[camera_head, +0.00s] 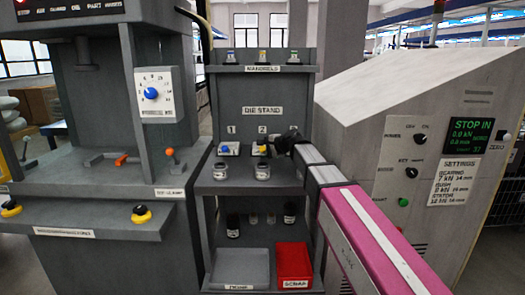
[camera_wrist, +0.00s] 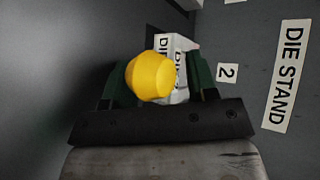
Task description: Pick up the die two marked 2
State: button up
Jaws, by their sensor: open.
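Die two is the white, lettered block (camera_wrist: 181,88) with a yellow knob (camera_wrist: 152,76), seen close up in the wrist view. A "2" label (camera_wrist: 227,73) is on the grey surface beside it. In the head view, the yellow-marked die (camera_head: 261,150) sits under the 2 label on the die stand (camera_head: 263,111). My gripper (camera_head: 274,146) reaches it from the right. In the wrist view, the green fingers of my gripper (camera_wrist: 158,82) are apart, with the yellow knob between them. Contact cannot be told, and part of the die is hidden behind the knob.
A blue-marked die (camera_head: 228,150) sits at position 1, close on the left. Jars (camera_head: 221,172) stand on the shelf in front. Below are a grey tray (camera_head: 240,268) and a red scrap bin (camera_head: 293,264). A press (camera_head: 90,120) is left, a sloped console (camera_head: 405,130) right.

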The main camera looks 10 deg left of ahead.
grip_shut()
jog(key=shift+r, duration=0.1)
